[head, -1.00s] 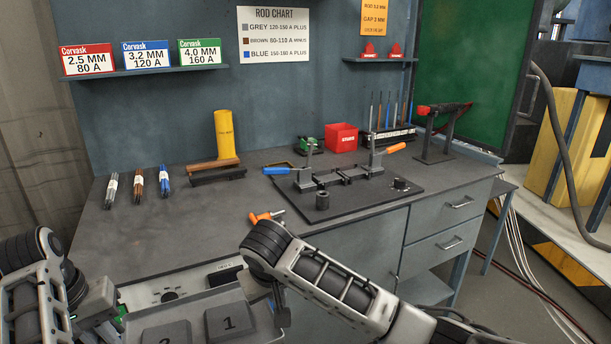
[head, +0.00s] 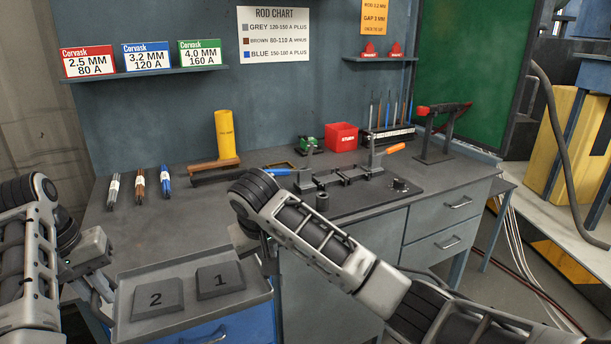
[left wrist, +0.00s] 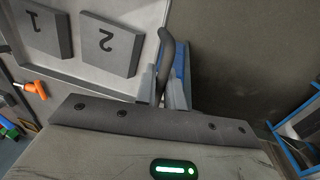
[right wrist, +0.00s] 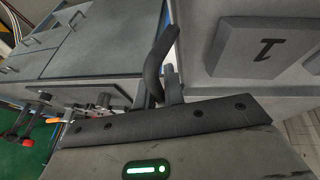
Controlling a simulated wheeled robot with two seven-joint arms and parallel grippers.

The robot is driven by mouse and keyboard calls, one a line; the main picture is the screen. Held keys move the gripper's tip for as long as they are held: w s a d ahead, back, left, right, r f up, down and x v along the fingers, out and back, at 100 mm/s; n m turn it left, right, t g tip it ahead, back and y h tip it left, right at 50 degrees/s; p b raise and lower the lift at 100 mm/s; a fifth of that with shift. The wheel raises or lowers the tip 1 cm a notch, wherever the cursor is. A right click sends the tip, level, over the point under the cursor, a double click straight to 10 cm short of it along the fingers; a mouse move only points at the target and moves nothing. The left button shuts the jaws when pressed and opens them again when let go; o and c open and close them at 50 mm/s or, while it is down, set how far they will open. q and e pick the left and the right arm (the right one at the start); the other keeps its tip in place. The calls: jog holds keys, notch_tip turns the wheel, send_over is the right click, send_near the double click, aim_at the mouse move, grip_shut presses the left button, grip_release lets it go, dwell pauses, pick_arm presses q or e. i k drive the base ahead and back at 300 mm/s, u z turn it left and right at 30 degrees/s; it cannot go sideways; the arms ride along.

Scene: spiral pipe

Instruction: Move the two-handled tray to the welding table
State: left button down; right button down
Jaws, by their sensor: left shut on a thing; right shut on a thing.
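The grey two-handled tray (head: 215,308) shows at the bottom left of the head view. It carries two dark blocks, marked 2 (head: 158,298) and 1 (head: 220,281). My left gripper (head: 98,288) is shut on the tray's left handle; the left wrist view shows that dark bent handle (left wrist: 166,48) between the fingers (left wrist: 172,92). My right gripper (head: 268,262) is shut on the other handle, a dark bar (right wrist: 154,68) in the right wrist view, between its fingers (right wrist: 168,92). The grey workbench (head: 130,235) stands beyond the tray; I cannot tell whether it is the welding table.
A dark plate with a clamp fixture (head: 350,180), a red box (head: 342,137) and rod bundles (head: 138,188) stand on the bench. A blue drawer front (head: 215,334) shows below the tray. The bench's left front top is clear.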

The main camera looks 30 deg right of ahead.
aim_at(176, 227)
jog(key=i, duration=1)
